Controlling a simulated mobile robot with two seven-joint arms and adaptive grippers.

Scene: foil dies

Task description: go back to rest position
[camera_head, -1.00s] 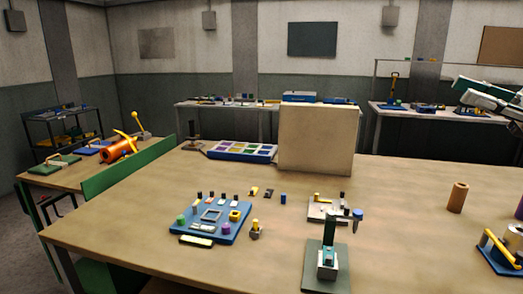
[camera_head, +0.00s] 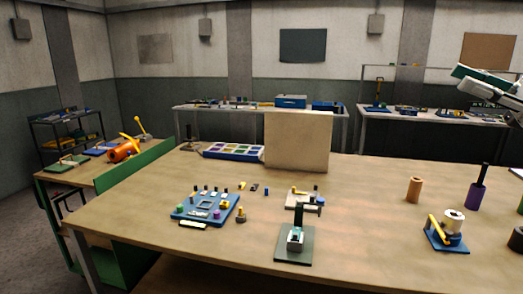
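My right arm shows at the right edge, a white and teal link (camera_head: 485,83) raised above the table and apart from everything on it. Its fingers cannot be made out clearly, so their opening is not shown. My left arm and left gripper are outside the view. The large wooden table (camera_head: 350,225) stands in front of me. On it are a blue tray of small parts (camera_head: 188,212) at the left and a press-like tool on a dark green plate (camera_head: 293,256) at the front middle.
A beige upright panel (camera_head: 299,141) stands at the table's back beside a tray with coloured compartments (camera_head: 233,152). At the right stand an orange cylinder (camera_head: 414,190), a purple cylinder (camera_head: 477,197) and a blue-based fixture (camera_head: 447,242). The table's middle right is bare.

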